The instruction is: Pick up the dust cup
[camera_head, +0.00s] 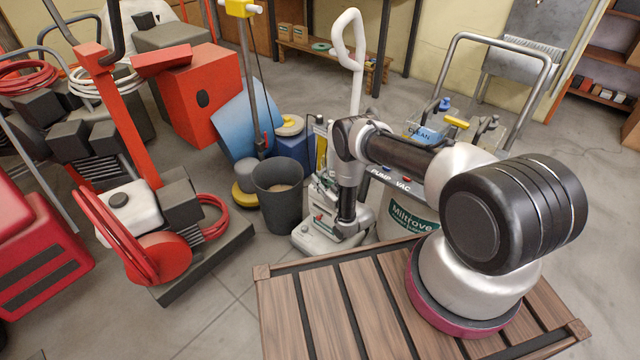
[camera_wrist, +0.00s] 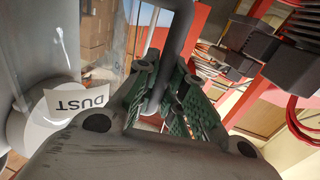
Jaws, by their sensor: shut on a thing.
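The dust cup (camera_wrist: 72,104) shows at the left of the wrist view as a pale rounded body with a white label reading "DUST", upside down. My gripper (camera_wrist: 163,104) has green-padded fingers closed around a grey bar in the middle of that view. The bar appears to be the cup's handle, but the join is hidden. In the camera_head view my arm reaches down to the pale upright vacuum (camera_head: 312,236) with a tall white looped handle. My fingertips and the cup cannot be made out there. I cannot tell whether the cup is lifted.
A dark grey bin (camera_head: 280,205) stands just left of the vacuum. A grey "PUMP VAC" canister (camera_head: 402,213) is close on its right. A slatted wooden top (camera_head: 330,305) lies in front. Red machines (camera_head: 150,215) fill the left. Some floor is clear at front left.

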